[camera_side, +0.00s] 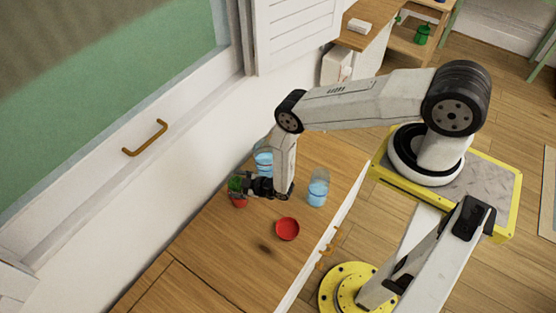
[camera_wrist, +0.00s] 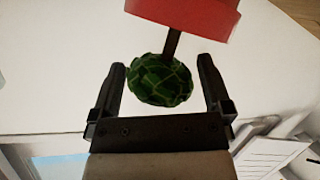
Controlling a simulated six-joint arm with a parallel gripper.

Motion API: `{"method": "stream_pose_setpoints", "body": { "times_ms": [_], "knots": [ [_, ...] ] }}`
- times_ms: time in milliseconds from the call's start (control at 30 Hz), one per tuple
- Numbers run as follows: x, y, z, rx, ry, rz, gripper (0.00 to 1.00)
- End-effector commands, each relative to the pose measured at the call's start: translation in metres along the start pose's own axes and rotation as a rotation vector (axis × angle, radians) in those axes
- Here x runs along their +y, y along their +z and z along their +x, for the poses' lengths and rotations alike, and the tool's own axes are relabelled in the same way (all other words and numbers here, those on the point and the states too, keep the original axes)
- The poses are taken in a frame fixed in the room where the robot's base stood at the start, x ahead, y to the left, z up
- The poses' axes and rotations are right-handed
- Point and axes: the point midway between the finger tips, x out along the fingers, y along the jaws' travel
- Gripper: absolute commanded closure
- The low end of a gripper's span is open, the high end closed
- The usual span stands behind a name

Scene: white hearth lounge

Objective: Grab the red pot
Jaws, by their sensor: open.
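A small potted plant has a red pot (camera_wrist: 185,14), a brown stem and a round green top (camera_wrist: 160,80). In the side view the red pot (camera_side: 240,202) shows partly below my gripper (camera_side: 243,187), near the wall side of the wooden counter. In the wrist view my gripper (camera_wrist: 162,72) is open, with one finger on each side of the green top and gaps to both. The pot appears beyond the fingertips, its far part cut off by the frame edge. The pot's contact with the counter is not clear.
A red dish (camera_side: 287,229) lies on the wooden counter (camera_side: 215,260) close by. One blue glass (camera_side: 317,188) stands right of my gripper and another blue glass (camera_side: 263,160) behind it. The white wall is close on the left. The near-left counter is clear.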

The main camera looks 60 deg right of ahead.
Motion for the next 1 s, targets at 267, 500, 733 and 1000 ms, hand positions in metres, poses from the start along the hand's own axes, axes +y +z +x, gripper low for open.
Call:
{"method": "stream_pose_setpoints", "body": {
  "times_ms": [267,500,733,1000],
  "knots": [
    [0.0000,-0.0001,-0.0002,0.000,0.000,0.000,0.00],
    [0.0001,-0.0001,-0.0002,0.000,0.000,0.000,0.64],
    [0.0001,-0.0002,-0.0002,0.001,0.000,0.000,1.00],
    [0.0009,-0.0014,0.0004,0.004,0.002,-0.001,1.00]
  ]
}}
